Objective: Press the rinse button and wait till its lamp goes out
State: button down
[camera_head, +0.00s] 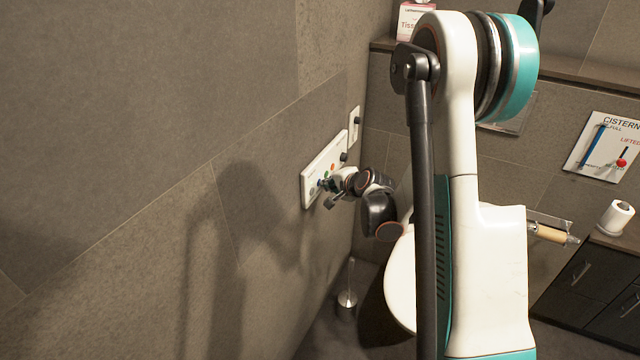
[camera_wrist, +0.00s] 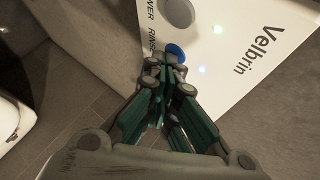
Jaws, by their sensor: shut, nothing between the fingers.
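A white wall panel (camera_head: 312,188) shows at the wall's middle in the head view, and the wrist view shows it closer (camera_wrist: 262,75), lettered "Velbrin" and "RINSE". The blue rinse button (camera_wrist: 175,51) sits by the word RINSE, its lower part hidden by my fingers. I cannot tell whether the tips touch or press the button.
A large grey knob (camera_wrist: 178,11) is on the panel above the button. A smaller panel (camera_head: 354,125) is farther along the wall. A toilet (camera_head: 401,280) and a brush holder (camera_head: 347,299) stand below. A cistern sign (camera_head: 595,150) and paper roll (camera_head: 615,216) are at right.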

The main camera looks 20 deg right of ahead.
dwell(0.4)
jog(key=shift+s+d, duration=0.45)
jog(key=shift+s, duration=0.15)
jog(key=shift+s+d, duration=0.8)
jog(key=shift+s, duration=0.2)
jog(key=shift+s+d, duration=0.75)
jog(key=shift+s, duration=0.25)
